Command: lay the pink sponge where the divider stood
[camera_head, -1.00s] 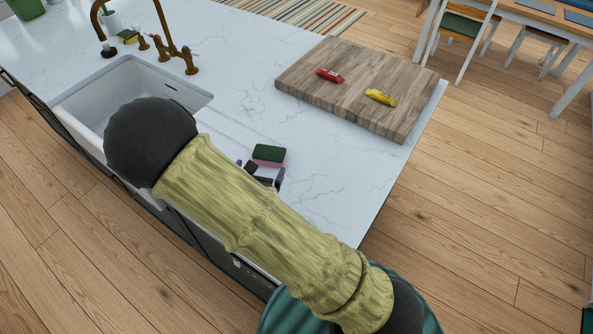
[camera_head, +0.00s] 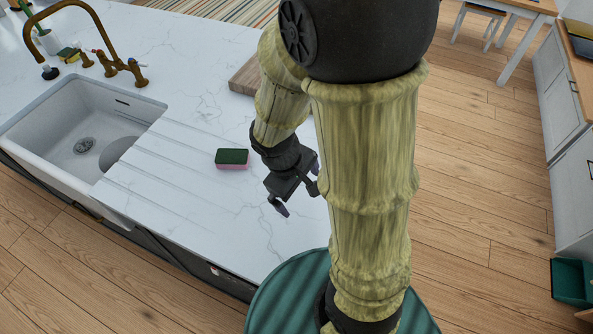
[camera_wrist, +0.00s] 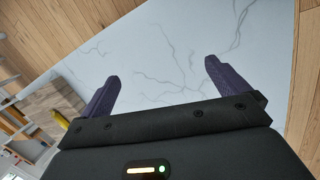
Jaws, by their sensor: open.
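The pink sponge (camera_head: 232,166), with a dark green top layer, lies flat on the white counter by the right end of the drainer grooves. My gripper (camera_head: 298,187) is to the right of the sponge, apart from it. In the wrist view my gripper (camera_wrist: 161,72) is open, with two purple fingers spread and nothing between them but the counter surface beyond. The sponge does not show in the wrist view. No divider can be made out in these frames.
The white sink (camera_head: 85,135) is to the left, with a brass tap (camera_head: 105,60) behind it. My arm hides most of the wooden board (camera_head: 243,80); a yellow item (camera_wrist: 62,119) shows by it in the wrist view. Counter around the sponge is clear.

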